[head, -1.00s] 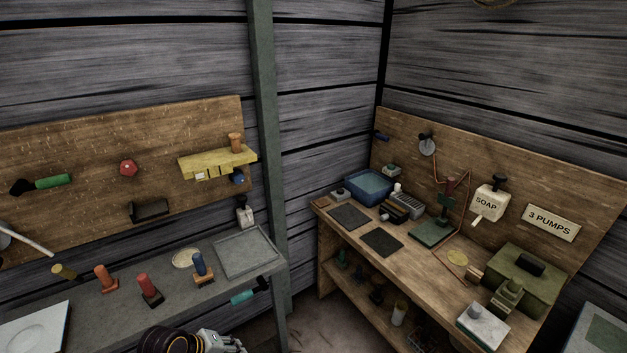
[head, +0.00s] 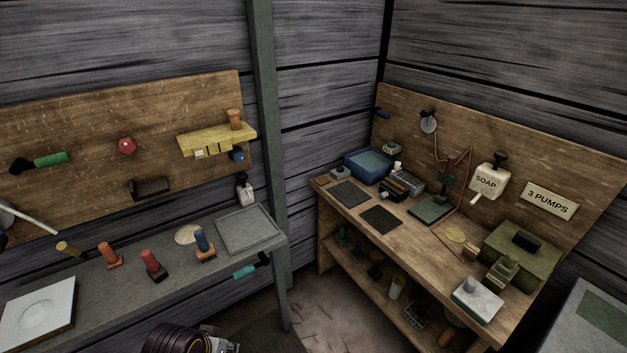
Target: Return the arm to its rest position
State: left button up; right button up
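One arm of mine shows at the bottom edge of the head view, with a dark ringed wrist and a small silver part of the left gripper (head: 227,347) pointing right. The frame edge cuts it off, so its fingertips are hidden and I cannot tell whether it is open or shut. It is in front of the grey bench (head: 115,290) and apart from the tools on it. My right gripper is not in view.
The wooden workbench (head: 345,217) on the right carries a blue basin (head: 367,164) and a green box (head: 522,255). Floor shows between them.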

pick_arm(q)
jog(key=s+f+m+g, duration=0.1)
jog(key=s+f, duration=0.1)
jog(key=f, duration=1.4)
jog(key=s+f, duration=0.2)
jog(key=f, duration=1.5)
jog(key=s+a+f, duration=0.2)
jog(key=s+f, duration=0.7)
jog(key=s, duration=0.2)
jog(key=s+a+f+g, duration=0.1)
jog(key=s+a+f, duration=0.1)
jog(key=s+f, duration=0.8)
jog(key=shift+s+a+g+y, duration=0.25)
jog(key=shift+s+g+y, duration=0.05)
jog(key=shift+s, duration=0.15)
jog(key=shift+f, duration=0.1)
